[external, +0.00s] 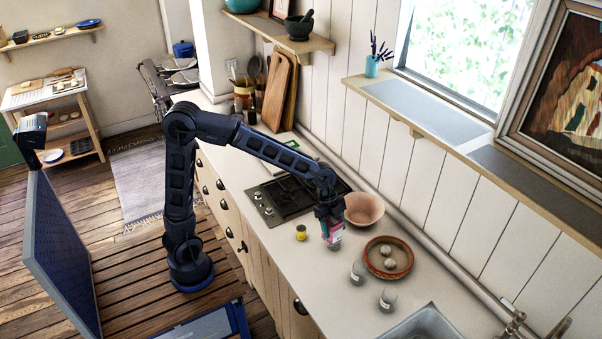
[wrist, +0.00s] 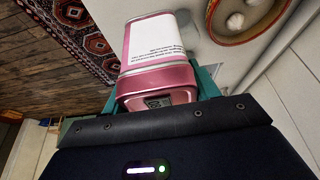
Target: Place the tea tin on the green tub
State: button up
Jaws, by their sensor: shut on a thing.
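The tea tin, pink with a white printed label, is held in my gripper (external: 329,213) over the counter in the external view (external: 332,232). In the wrist view the tin (wrist: 160,62) sticks out between the teal fingers of my gripper (wrist: 158,92), which are shut on it. I cannot tell whether its lower end touches the counter. I cannot make out a green tub for certain in either view.
On the counter (external: 295,235), a pinkish bowl (external: 364,210) stands behind the tin. A round reddish dish (external: 402,262) with pale round things, two jars (external: 357,271) (external: 388,299) and a yellow jar (external: 301,232) are nearby. The stove (external: 288,197) lies left, the sink (external: 425,325) at the near right.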

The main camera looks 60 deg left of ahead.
jog(key=w+a+r+n+t+y, duration=0.1)
jog(key=w+a+r+n+t, duration=0.2)
jog(key=w+a, duration=1.15)
jog(key=w+a+r+n, duration=0.2)
jog(key=w+a+n, duration=0.3)
jog(key=w+a, duration=0.95)
jog(key=s+a+r+n+y, duration=0.1)
jog(key=a+n, duration=0.2)
jog(key=a, duration=1.4)
jog(key=s+a+r+n+t+y, duration=0.1)
jog(key=a+n, duration=0.2)
jog(key=a, duration=1.4)
jog(key=s+a+r+n+y, duration=0.1)
jog(key=a+n+y, duration=0.15)
jog(key=a, duration=1.45)
jog(key=shift+n+h, duration=0.45)
jog(key=f, duration=2)
jog(key=shift+a, duration=0.3)
jog(key=shift+f, duration=0.15)
jog(key=o, duration=1.1)
jog(key=shift+o, duration=0.2)
